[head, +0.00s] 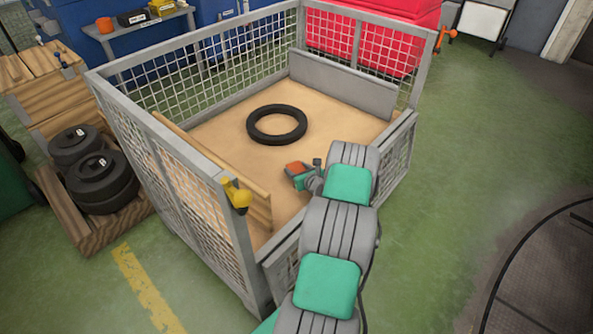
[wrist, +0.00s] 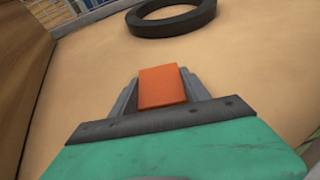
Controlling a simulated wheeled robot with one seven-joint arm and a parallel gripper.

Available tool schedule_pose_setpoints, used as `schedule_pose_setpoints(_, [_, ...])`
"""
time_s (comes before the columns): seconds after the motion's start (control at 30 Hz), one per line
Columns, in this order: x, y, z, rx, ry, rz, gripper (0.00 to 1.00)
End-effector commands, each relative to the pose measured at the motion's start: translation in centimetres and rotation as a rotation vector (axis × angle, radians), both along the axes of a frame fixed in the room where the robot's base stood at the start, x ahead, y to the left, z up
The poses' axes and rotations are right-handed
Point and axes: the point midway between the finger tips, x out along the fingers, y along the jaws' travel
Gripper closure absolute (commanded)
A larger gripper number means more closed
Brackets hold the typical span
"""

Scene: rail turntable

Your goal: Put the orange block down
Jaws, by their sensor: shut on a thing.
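The orange block (wrist: 162,86) is between the two fingers of my gripper (wrist: 158,92) in the wrist view. My gripper is shut on it. In the head view the block (head: 294,167) shows small and orange at the end of my gripper (head: 297,174), inside a grey mesh-sided crate (head: 292,252). The block is over the crate's tan floor (head: 220,135). I cannot tell whether its underside touches the floor or hangs above it.
A black ring (head: 277,125) lies flat on the crate floor beyond my gripper; it also shows in the wrist view (wrist: 172,24). A wooden board (head: 215,165) stands along the left mesh wall. A yellow object (head: 237,193) is on the crate's near left corner. Bare floor surrounds the ring.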

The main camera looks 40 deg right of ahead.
Motion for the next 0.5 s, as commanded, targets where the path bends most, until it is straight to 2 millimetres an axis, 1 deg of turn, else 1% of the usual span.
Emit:
schedule_pose_setpoints(0.1, [-0.02,-0.02,-0.40,0.000,0.000,0.000,0.88])
schedule_pose_setpoints(0.13, [-0.03,-0.02,-0.39,0.001,0.000,0.000,0.45])
schedule_pose_setpoints(0.4, [-0.03,-0.02,-0.25,0.001,0.000,0.000,0.24])
schedule_pose_setpoints(0.5, [-0.02,-0.02,-0.24,0.001,0.000,0.000,0.24])
